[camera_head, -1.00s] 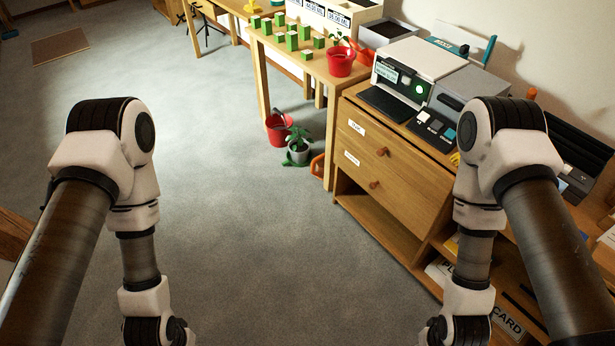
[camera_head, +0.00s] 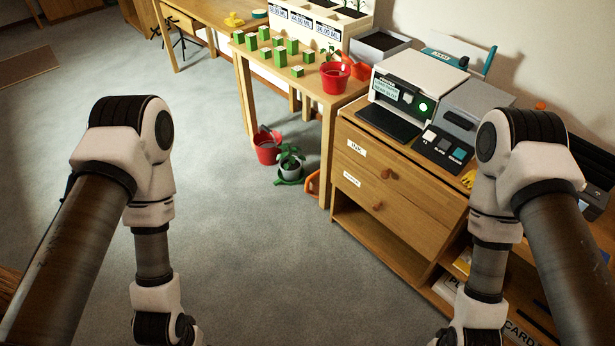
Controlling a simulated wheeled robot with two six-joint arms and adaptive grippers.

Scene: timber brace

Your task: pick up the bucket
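A red bucket (camera_head: 267,148) stands on the floor by the legs of the wooden table, with a dark object, too small to identify, at its rim. A second red bucket or pot (camera_head: 335,79) stands on the tabletop near its right end. Both are ahead of me, well beyond my arms. My two arms reach down at the left and right of the view. Both grippers are below the bottom edge of the picture, so their state is hidden.
The wooden table (camera_head: 318,113) holds several green-and-white blocks. A wooden cabinet (camera_head: 400,192) with machines on top stands at the right. The grey floor (camera_head: 250,260) between my arms is clear.

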